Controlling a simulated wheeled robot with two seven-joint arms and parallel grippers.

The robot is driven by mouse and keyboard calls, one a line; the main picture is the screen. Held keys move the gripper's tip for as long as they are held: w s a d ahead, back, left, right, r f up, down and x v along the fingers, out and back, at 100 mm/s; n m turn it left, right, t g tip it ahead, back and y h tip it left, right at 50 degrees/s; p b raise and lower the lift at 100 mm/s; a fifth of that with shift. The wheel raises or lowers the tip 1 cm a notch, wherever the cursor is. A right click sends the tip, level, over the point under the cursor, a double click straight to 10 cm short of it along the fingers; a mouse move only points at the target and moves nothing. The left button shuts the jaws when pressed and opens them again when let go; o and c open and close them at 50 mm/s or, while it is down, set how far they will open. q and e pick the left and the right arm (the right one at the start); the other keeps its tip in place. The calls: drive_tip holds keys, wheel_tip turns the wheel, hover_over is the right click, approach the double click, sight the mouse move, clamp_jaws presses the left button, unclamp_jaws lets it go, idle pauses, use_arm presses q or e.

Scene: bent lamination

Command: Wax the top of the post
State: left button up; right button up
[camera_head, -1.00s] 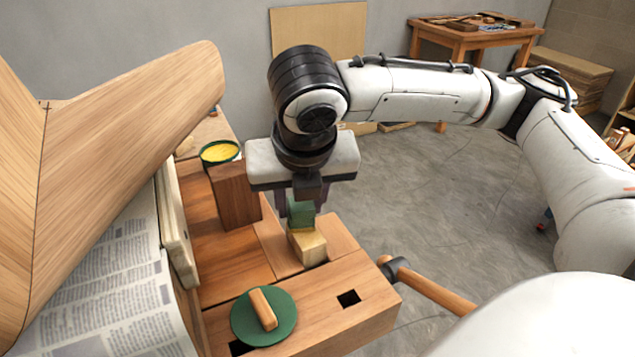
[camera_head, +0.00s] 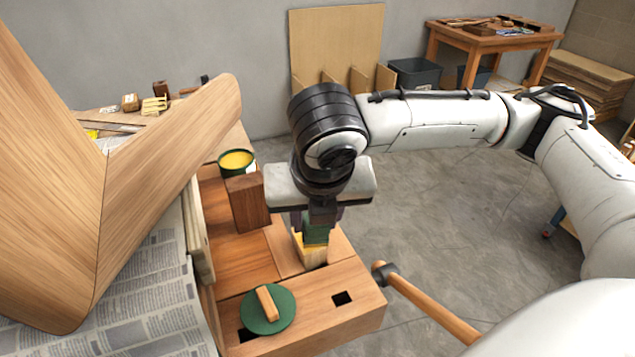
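My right gripper (camera_head: 318,217) points down, shut on a small green block (camera_head: 316,233). The green block is right over a short pale wooden block (camera_head: 312,256) on the bench, seemingly touching its top. The pale block looks yellowish near its upper edge. A darker upright wooden post (camera_head: 249,204) stands to the left of the gripper, its top bare. Behind that post is an open green-rimmed tin (camera_head: 237,161) with yellow contents. I cannot tell which of the two blocks the task calls the post. My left gripper is not in view.
A green disc (camera_head: 285,312) with a wooden piece on it lies on the bench (camera_head: 335,322) in front. A hammer-like tool (camera_head: 430,304) juts out at the right. A large bent wooden lamination (camera_head: 165,165) fills the left, above newspaper (camera_head: 150,290). Open floor lies to the right.

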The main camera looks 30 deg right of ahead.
wheel_tip(320, 180, up, 2)
drive_tip(key=shift+r+p, duration=0.15)
drive_tip(key=shift+p, duration=0.75)
drive_tip(key=shift+r+p, duration=0.35)
drive_tip(key=shift+r, duration=0.55)
drive_tip(key=shift+f, duration=0.1)
